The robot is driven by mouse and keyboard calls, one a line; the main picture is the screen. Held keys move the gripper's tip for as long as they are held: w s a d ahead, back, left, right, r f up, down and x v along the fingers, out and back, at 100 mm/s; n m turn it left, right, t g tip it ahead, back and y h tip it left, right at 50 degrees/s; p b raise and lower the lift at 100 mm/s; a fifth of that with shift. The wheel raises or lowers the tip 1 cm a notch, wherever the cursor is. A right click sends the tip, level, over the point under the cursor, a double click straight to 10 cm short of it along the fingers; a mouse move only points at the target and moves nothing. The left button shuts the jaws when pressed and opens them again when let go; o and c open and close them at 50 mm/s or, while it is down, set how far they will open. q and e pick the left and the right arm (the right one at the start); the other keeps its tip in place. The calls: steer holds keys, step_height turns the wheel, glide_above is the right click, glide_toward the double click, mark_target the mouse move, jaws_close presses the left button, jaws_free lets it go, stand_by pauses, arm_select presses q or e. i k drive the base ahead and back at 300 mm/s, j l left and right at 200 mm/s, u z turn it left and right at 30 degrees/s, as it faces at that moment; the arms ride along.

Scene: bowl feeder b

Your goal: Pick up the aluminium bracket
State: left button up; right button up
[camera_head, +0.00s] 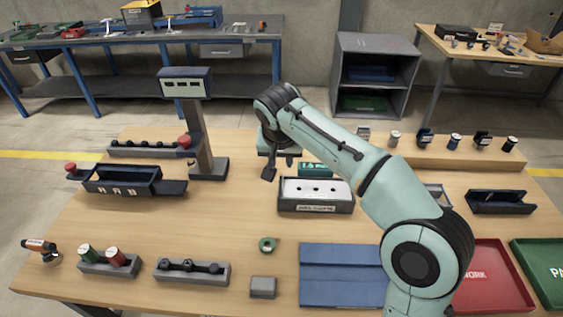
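I cannot single out the aluminium bracket with certainty. A pale grey metal-looking piece (437,193) shows at the right of the bench, partly hidden behind my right arm, and its shape is not clear. My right gripper (279,167) points down over the middle of the bench, just behind and left of a grey box with a white top (316,190). Its two dark fingers look apart, with nothing seen between them. My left gripper is not in view.
A dark post with a display (187,84) stands left of my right gripper. A dark bin (122,181), a blue mat (340,262), a red tray (490,252) and a green tray (548,252) lie around. Bare wood (225,215) is clear at centre left.

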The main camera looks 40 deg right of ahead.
mark_target(289, 189)
steer(key=k+j, duration=0.75)
steer(key=j, duration=0.2)
